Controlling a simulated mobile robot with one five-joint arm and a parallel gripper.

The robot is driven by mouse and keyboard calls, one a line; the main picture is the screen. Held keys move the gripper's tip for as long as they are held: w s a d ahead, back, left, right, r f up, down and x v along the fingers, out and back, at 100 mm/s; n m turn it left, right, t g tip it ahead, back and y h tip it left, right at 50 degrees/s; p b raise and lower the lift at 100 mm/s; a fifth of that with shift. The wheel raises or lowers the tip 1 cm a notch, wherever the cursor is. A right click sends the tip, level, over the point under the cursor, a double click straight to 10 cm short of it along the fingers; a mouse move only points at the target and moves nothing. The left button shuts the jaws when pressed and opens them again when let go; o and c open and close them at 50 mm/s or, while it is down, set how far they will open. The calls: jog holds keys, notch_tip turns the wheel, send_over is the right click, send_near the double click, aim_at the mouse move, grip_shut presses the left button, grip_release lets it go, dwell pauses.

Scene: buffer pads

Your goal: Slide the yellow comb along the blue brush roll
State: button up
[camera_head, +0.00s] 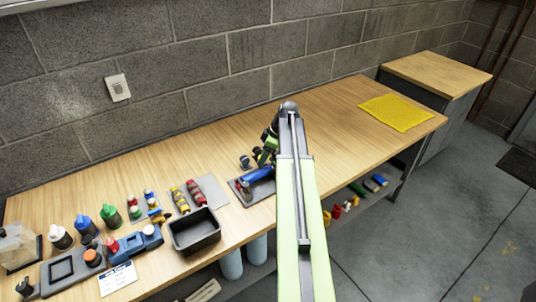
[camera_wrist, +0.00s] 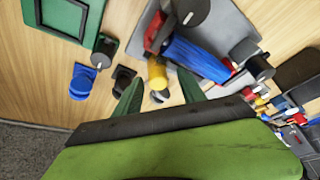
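The blue brush roll (camera_head: 258,174) lies on a grey tray (camera_head: 262,194) at the middle of the bench. In the wrist view the roll (camera_wrist: 196,57) slants away just beyond my gripper (camera_wrist: 158,80), with a red part at its near end. My gripper's two green fingers are apart. A small yellow cylindrical piece (camera_wrist: 157,73) shows between them, with gaps on both sides. I cannot tell whether this piece is the yellow comb, and no comb teeth are visible. In the head view my arm hides most of the gripper.
Dark and blue knobs (camera_wrist: 82,80) and a green-framed pad (camera_wrist: 66,14) lie left in the wrist view. A black bin (camera_head: 195,232), bottles and small parts crowd the bench's left. A yellow mat (camera_head: 397,111) lies right, with clear wood before it. A block wall stands behind.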

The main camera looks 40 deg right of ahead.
jog(key=shift+w, duration=0.1)
jog(key=p+v, duration=1.6)
jog(key=v, duration=0.1)
jog(key=shift+r, duration=0.2)
